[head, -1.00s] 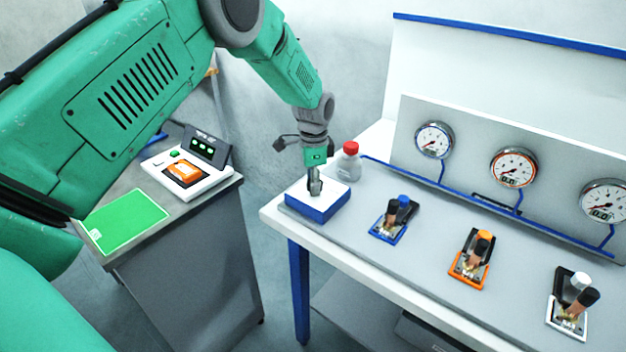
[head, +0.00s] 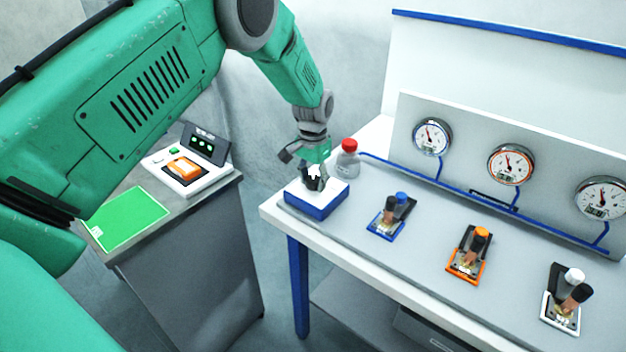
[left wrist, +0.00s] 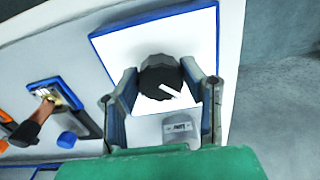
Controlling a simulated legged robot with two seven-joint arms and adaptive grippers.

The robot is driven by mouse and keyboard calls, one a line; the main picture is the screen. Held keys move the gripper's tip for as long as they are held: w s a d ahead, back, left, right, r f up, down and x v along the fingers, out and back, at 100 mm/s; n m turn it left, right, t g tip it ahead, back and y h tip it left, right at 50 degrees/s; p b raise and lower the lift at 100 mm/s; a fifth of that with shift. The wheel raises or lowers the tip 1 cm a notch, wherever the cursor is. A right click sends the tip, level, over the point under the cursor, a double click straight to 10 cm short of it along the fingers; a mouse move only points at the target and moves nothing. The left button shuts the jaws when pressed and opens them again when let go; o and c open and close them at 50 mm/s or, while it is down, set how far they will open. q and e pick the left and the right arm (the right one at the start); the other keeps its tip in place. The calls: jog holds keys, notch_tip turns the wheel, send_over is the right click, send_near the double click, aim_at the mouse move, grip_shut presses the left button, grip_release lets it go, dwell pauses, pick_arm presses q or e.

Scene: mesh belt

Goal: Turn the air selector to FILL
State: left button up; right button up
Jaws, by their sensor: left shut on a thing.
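The air selector is a black round knob with a white pointer bar, seen in the left wrist view (left wrist: 160,76), on a white-topped box with a blue edge (head: 316,206). My left gripper (head: 313,184) points down at the box top, its fingers shut on the knob, one on each side in the left wrist view (left wrist: 165,92). There the pointer slants toward the lower right. A small grey label (left wrist: 180,127) sits below the knob; its text is too small to read. In the head view the gripper mostly hides the knob. My right gripper is not in view.
Blue (head: 390,216), orange (head: 468,256) and white (head: 564,300) lever valves stand to the right on the bench. Gauges (head: 432,136) line the panel behind. A red-capped bottle (head: 348,158) stands close behind the box. A side cabinet carries a green mat (head: 126,218).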

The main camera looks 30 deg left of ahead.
aim_at(315, 178)
pick_arm(q)
jog(key=shift+w+r, duration=0.2)
jog(key=shift+w, duration=0.1)
jog(key=o, duration=1.1)
jog(key=shift+o, duration=0.2)
jog(key=shift+w+f, duration=0.1)
jog(key=shift+f, duration=0.1)
jog(key=shift+r, duration=0.4)
notch_tip(315, 178, up, 11)
